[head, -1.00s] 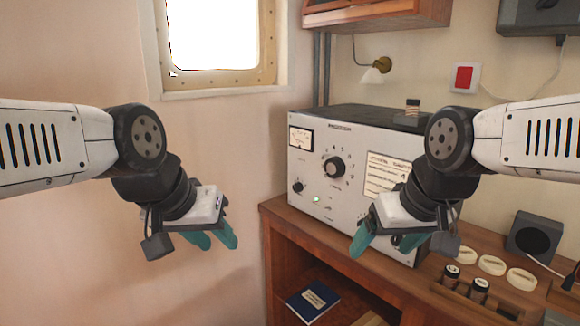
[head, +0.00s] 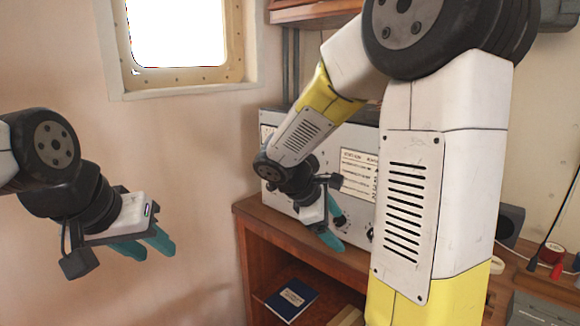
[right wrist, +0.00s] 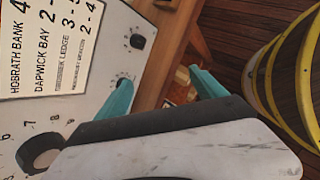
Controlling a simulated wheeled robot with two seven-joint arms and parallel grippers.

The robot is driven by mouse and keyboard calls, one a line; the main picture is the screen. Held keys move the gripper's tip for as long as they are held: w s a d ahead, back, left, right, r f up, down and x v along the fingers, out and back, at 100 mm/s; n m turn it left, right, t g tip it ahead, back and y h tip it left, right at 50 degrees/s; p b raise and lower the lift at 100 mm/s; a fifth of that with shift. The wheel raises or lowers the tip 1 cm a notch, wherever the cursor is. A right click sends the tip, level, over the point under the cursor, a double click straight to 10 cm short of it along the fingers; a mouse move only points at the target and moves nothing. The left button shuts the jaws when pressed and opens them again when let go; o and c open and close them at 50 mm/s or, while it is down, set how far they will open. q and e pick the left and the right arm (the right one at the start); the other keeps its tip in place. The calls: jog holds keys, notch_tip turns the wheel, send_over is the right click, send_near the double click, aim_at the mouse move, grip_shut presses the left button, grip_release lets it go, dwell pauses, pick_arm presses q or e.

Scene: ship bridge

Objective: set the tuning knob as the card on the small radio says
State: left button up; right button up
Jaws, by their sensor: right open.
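The radio (head: 360,112) is a grey box on a wooden desk, partly hidden behind my right arm. Its printed card (head: 358,175) also shows in the right wrist view (right wrist: 42,45), with lines such as "HOBRATH BANK 4" and "DAPWICK BAY 2-", cut off at the edge. A large black knob (right wrist: 40,153) with numerals around it is at lower left there; I cannot tell if it is the tuning knob. A small knob (right wrist: 137,41) is near the front's edge. My right gripper (head: 336,222) is open and empty close to the radio front. My left gripper (head: 148,246) hangs near the wall; its fingers look apart.
The desk edge (head: 300,240) runs below the radio, with a blue book (head: 291,299) on the shelf under it. Free room lies before the left wall.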

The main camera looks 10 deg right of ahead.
jog(key=w+a+r+n+t+h, duration=0.25)
jog(key=w+n+h, duration=0.2)
jog(key=w, duration=0.25)
jog(key=n+t+h, duration=0.3)
jog(key=n+t, duration=0.3)
jog(key=n, duration=0.2)
send_near(312, 160)
jog(key=w+f, duration=0.2)
jog(key=x, duration=0.7)
jog(key=shift+r, duration=0.2)
jog(key=shift+w+a+m, duration=0.15)
jog(key=shift+m, duration=0.1)
jog(key=c, duration=1.3)
jog(key=shift+c, duration=0.2)
jog(key=shift+m, duration=0.4)
jog(key=m, duration=1)
jog(key=shift+s+f+m, duration=0.2)
jog(key=shift+s+m, duration=0.05)
jog(key=shift+m, duration=0.35)
